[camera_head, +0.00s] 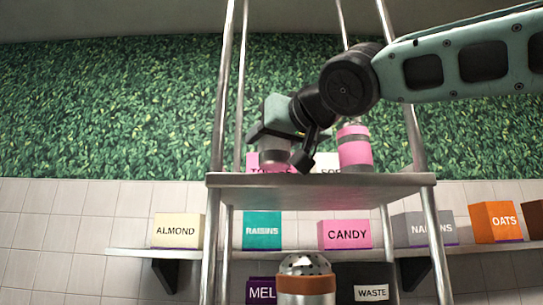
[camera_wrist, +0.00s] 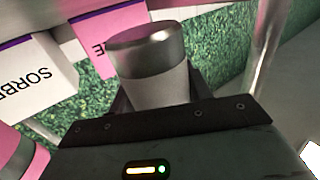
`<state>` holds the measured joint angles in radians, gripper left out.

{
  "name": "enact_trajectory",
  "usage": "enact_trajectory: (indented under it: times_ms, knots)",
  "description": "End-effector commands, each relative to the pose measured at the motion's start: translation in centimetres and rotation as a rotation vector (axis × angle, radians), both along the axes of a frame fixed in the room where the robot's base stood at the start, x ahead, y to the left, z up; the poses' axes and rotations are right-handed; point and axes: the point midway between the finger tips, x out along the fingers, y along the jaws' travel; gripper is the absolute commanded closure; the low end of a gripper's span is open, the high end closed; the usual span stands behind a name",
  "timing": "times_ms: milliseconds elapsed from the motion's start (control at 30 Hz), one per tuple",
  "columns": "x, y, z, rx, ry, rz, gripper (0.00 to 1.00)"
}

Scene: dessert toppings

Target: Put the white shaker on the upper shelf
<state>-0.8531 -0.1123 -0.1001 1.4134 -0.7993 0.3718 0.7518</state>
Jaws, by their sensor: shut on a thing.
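The white shaker (camera_wrist: 155,85) has a grey metal cap and fills the middle of the wrist view. My gripper (camera_wrist: 158,104) is shut on its body. In the head view my gripper (camera_head: 285,158) is over the left part of the upper shelf (camera_head: 320,181), with the shaker (camera_head: 272,157) between its fingers, partly covered by them. The shaker looks about upright. Its base is at the shelf's level, but I cannot tell whether it touches the shelf.
A pink shaker (camera_head: 355,150) stands on the upper shelf to the right of my gripper. Boxes, one marked SORBE (camera_wrist: 35,78), stand behind. Metal posts (camera_head: 412,120) frame the shelf. An orange-banded shaker (camera_head: 306,285) is below; labelled boxes line a wall shelf (camera_head: 125,251).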

Motion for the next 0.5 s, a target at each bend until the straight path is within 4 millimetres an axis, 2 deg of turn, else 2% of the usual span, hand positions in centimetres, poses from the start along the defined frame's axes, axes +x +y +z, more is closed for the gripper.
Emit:
enact_trajectory:
  times_ms: [33,133,433,467,500]
  knots:
    - [0.0,-0.1,-1.1,-0.002,0.000,-0.001,0.76]
    - [0.0,0.0,-2.1,-0.001,0.000,-0.001,0.76]
    - [0.0,0.0,-2.3,0.001,0.000,-0.001,0.76]
    - [0.0,0.0,-2.4,0.001,0.000,-0.001,0.46]
    - [0.0,0.0,-2.3,0.001,0.000,-0.001,0.34]
